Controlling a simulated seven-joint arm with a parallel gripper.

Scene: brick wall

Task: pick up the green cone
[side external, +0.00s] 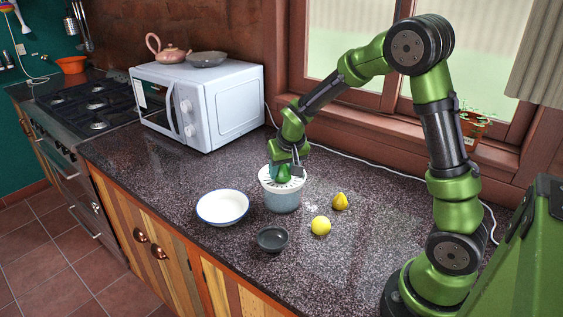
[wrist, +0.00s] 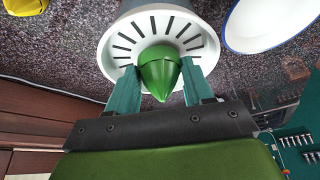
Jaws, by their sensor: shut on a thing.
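The green cone (wrist: 161,74) is the pointed reamer shape at the middle of a white slotted disc (wrist: 186,29) on a juicer. In the side view the juicer (side external: 282,197) stands on the counter with a pale blue-grey body and white top. The cone (side external: 282,174) shows there just under my gripper (side external: 286,168). In the wrist view the two teal fingers of my gripper (wrist: 155,82) stand on either side of the cone, shut on it. The cone is still at the disc's centre; I cannot tell whether it is lifted off.
A white bowl with a blue rim (side external: 222,207) stands left of the juicer. A small dark bowl (side external: 272,239) is in front. A whole lemon (side external: 320,226) and a cut-looking lemon piece (side external: 340,201) lie to the right. A white microwave (side external: 197,105) stands behind left.

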